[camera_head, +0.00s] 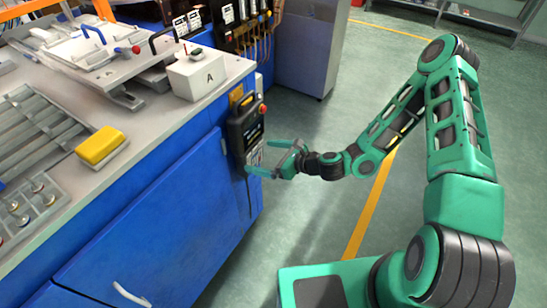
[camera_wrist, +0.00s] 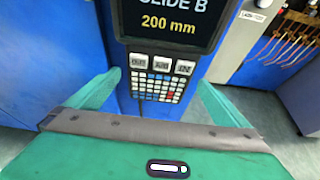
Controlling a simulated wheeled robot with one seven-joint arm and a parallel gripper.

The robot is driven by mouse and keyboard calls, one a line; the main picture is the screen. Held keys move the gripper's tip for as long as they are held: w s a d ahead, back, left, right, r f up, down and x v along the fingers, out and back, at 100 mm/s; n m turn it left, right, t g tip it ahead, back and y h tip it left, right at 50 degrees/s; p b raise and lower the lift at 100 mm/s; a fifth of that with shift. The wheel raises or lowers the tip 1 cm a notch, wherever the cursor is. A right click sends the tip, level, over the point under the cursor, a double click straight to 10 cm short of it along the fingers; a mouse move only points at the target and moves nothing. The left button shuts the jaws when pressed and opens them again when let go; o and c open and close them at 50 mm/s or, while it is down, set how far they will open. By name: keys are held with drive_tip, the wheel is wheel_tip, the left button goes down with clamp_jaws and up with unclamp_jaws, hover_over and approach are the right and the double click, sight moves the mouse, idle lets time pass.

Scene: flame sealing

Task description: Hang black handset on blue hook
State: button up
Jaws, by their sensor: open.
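The black handset (camera_head: 246,131) is upright against the blue cabinet front, near its right corner, with a red button at its top. In the wrist view, the handset (camera_wrist: 158,52) shows a screen reading "200 mm" above a keypad. My gripper (camera_head: 258,158) is open at the handset's lower part. In the wrist view its green fingers (camera_wrist: 152,92) stand to the left and right of the keypad, with gaps on both sides. I cannot make out a blue hook; whether the handset hangs on one cannot be told.
The blue cabinet (camera_head: 160,220) carries a grey worktop with a white box marked A (camera_head: 196,75) and a yellow block (camera_head: 101,146). Cables and panels (camera_head: 245,25) stand behind.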

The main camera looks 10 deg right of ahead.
sight(255, 155)
drive_tip(key=shift+x, duration=3.05)
drive_tip(key=shift+d+f, duration=0.1)
drive_tip(key=shift+c, duration=0.6)
drive_tip(key=c, duration=1.4)
drive_tip(key=shift+o, duration=0.2)
drive_tip(key=shift+s, duration=0.1)
drive_tip(key=shift+s+d, duration=0.1)
drive_tip(key=shift+d, duration=0.1)
drive_tip(key=o, duration=1.5)
drive_tip(key=v, duration=1)
drive_tip(key=shift+s+d+r, duration=0.15)
drive_tip(key=shift+d+r, duration=0.1)
drive_tip(key=shift+r, duration=0.05)
